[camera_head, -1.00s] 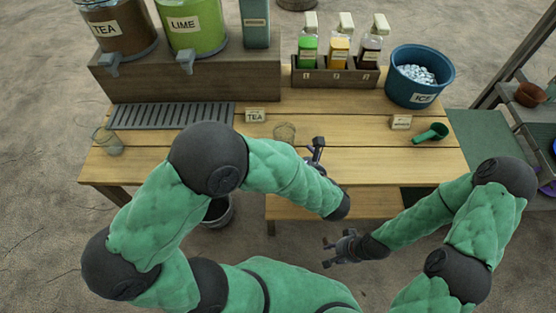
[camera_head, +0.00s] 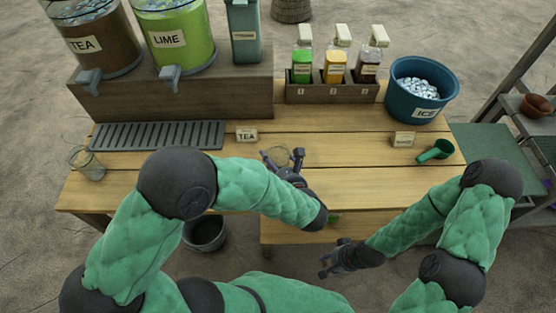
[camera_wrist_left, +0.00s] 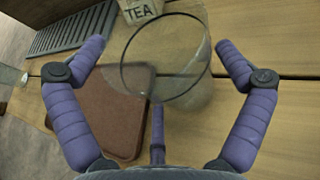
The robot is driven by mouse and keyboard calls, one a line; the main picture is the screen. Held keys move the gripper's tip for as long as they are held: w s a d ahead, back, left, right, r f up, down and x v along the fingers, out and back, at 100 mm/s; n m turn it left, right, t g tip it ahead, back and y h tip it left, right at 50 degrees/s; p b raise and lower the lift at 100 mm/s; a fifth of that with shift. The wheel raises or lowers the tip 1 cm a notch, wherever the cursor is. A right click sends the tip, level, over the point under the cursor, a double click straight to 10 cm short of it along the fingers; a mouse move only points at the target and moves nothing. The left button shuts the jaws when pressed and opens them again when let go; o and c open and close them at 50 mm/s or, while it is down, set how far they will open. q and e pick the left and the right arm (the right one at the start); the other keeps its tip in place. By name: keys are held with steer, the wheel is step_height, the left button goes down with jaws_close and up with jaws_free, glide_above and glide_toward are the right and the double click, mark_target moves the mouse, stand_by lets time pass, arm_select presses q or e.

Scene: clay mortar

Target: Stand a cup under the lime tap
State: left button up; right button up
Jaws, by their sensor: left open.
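My left gripper (camera_head: 283,157) is open right at this cup. In the left wrist view the cup (camera_wrist_left: 180,75) shows its round rim between and just ahead of the spread fingertips (camera_wrist_left: 160,48); no grip on it shows. A second clear cup (camera_head: 88,165) stands at the table's left end. The lime dispenser (camera_head: 175,38) with its grey tap (camera_head: 170,76) sits on the raised box, above the slatted drip tray (camera_head: 157,136). My right gripper (camera_head: 334,258) hangs in front of the table, its fingers apart and empty.
The tea dispenser (camera_head: 95,42) stands left of the lime one. A bottle rack (camera_head: 331,93), blue ice bucket (camera_head: 421,90) and green scoop (camera_head: 436,151) are on the right. A flat brown piece (camera_wrist_left: 125,110) lies left of the cup in the wrist view.

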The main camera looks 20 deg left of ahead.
arm_select(q)
steer(key=shift+w+a+f, duration=0.25)
steer(key=shift+w+a, duration=0.2)
steer(key=shift+w, duration=0.05)
steer(key=shift+s+d+r, duration=0.1)
steer(key=shift+s, duration=0.05)
steer(key=shift+c, duration=0.6)
steer(key=c, duration=0.9)
